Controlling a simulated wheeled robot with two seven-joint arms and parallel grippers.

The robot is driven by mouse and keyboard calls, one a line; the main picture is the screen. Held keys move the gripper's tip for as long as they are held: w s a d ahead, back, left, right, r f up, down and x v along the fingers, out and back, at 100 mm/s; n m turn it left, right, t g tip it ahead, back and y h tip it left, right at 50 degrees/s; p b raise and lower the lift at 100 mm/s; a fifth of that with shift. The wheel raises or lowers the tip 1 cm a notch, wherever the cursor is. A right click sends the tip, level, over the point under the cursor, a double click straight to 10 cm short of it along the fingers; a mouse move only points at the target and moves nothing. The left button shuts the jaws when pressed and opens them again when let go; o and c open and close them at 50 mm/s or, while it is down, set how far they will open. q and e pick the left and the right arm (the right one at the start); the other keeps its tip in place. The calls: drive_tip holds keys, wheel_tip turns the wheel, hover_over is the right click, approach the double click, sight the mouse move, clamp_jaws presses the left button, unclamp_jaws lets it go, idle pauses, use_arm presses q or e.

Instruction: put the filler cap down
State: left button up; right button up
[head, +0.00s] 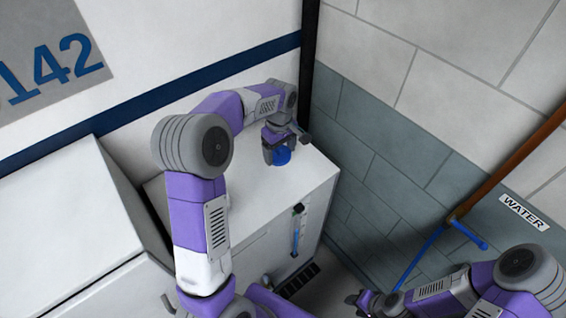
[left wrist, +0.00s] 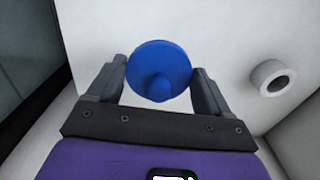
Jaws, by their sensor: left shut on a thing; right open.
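The filler cap is a round blue disc with a knob (head: 282,157). It is at the top of the white cabinet (head: 240,195), near its back right corner. My left gripper (head: 280,148) points down over the cap and is shut on it. In the left wrist view the cap (left wrist: 160,62) sits between the two dark fingers (left wrist: 160,85). I cannot tell whether the cap touches the cabinet top. A white ring-shaped neck (left wrist: 270,77) stands uncovered to the right of the cap in that view. My right gripper (head: 368,301) is open, low at the bottom right.
The cabinet front has a sight tube with blue in it (head: 297,232) and a dark vent (head: 298,281). A larger white box (head: 65,235) stands at left.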

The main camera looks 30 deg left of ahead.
sight(280, 172)
use_arm(q)
drive_tip(key=shift+s+f, duration=0.15)
drive_tip(key=shift+f, duration=0.35)
drive_tip(key=shift+s+f, duration=0.15)
drive_tip(key=shift+f, duration=2.85)
use_arm(e)
drive_tip(key=shift+s+f, duration=0.1)
drive_tip(key=shift+s, duration=0.1)
use_arm(q)
drive_tip(key=shift+w, duration=0.1)
drive_tip(key=shift+f, duration=0.2)
drive_tip(key=o, duration=0.9)
use_arm(e)
drive_tip(key=shift+f, duration=0.15)
use_arm(q)
drive_tip(key=shift+r, duration=0.1)
